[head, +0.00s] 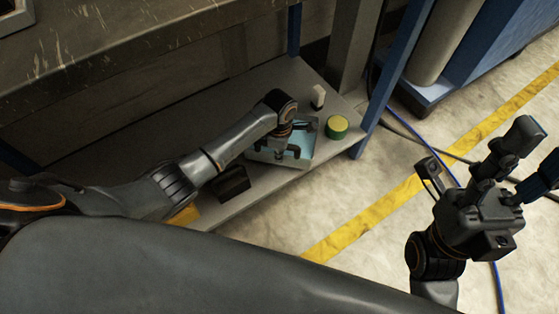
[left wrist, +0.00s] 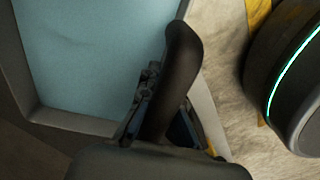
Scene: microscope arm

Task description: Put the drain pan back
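The drain pan (head: 302,129) is a shallow grey tray with a pale blue inside, at the front edge of the low shelf in the head view. In the left wrist view the pan (left wrist: 90,55) fills the upper left, and its grey wall runs to my finger. My left gripper (head: 287,151) points down over the pan and hides part of it. In the left wrist view a dark finger of the left gripper (left wrist: 172,85) overlaps the pan's rim. Its grip on the rim is unclear. My right gripper (head: 480,170) is open and empty over the floor at right.
On the low shelf (head: 130,140) are a green can with a yellow top (head: 338,127), a small whitish object (head: 318,96) and a black box (head: 232,183). A blue post (head: 384,85) stands right of the can. The floor in front has cables and yellow lines.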

